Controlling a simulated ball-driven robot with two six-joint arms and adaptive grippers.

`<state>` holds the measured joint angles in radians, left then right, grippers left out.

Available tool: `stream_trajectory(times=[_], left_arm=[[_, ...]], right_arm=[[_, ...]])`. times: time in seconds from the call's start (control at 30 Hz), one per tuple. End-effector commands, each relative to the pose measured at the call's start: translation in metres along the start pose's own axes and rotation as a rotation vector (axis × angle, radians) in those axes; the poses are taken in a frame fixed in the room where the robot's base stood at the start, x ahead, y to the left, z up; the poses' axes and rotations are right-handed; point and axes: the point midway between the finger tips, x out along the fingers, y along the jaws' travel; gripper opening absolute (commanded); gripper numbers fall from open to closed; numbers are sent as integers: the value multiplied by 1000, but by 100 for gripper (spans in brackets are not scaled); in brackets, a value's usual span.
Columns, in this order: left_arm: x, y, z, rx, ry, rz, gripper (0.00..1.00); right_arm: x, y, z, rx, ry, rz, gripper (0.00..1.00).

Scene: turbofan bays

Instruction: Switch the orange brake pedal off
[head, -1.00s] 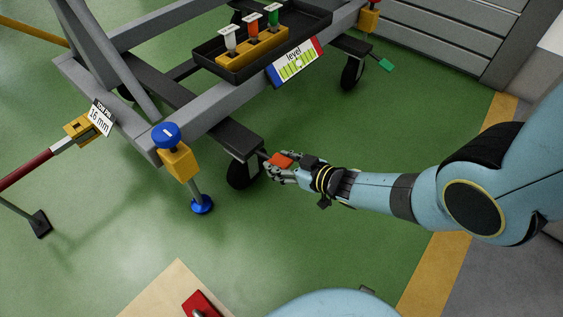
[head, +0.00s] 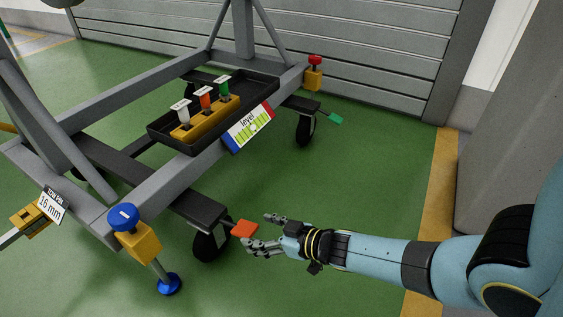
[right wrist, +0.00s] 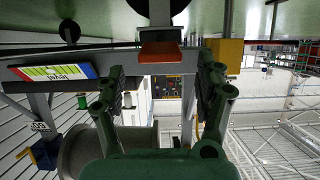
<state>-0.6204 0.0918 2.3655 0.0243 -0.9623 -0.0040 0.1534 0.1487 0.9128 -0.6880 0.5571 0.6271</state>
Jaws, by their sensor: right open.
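The orange brake pedal (head: 244,229) sticks out beside a black caster wheel (head: 211,243) at the end of the stand's dark leg. Its pad looks roughly level. My right gripper (head: 258,231) is open and empty, just to the right of the pedal, its fingers pointing at it. In the right wrist view, the picture is upside down; the pedal (right wrist: 160,52) lies ahead, between and beyond the two spread fingers (right wrist: 160,85). Contact with the pedal does not show. My left gripper is not in view.
A green pedal (head: 336,118) sits at the far caster. A blue-knobbed jack (head: 124,217) stands left of the orange pedal. A black tray (head: 262,86) with colored handles and a level gauge (head: 249,128) sit above on the frame. Green floor is open around my gripper.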

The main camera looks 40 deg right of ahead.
Motion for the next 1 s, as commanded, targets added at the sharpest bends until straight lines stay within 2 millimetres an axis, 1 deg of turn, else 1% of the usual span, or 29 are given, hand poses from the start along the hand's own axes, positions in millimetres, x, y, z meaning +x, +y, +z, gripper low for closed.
stream_trajectory(times=[0.03, 0.1, 0.2, 0.33, 0.5, 1.0], left_arm=[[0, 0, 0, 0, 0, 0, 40], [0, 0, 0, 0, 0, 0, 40], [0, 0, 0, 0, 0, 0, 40], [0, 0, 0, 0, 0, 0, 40], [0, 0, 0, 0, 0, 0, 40], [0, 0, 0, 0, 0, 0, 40]], right_arm=[[-12, 0, 0, -2, 0, -2, 71], [-28, 0, 1, -2, 0, -2, 71], [-46, 0, 0, -2, 1, -1, 71], [-60, 0, -1, 0, 3, -1, 71], [-66, 0, -2, 0, 4, -1, 71], [-66, 0, -1, 1, 3, -1, 71]])
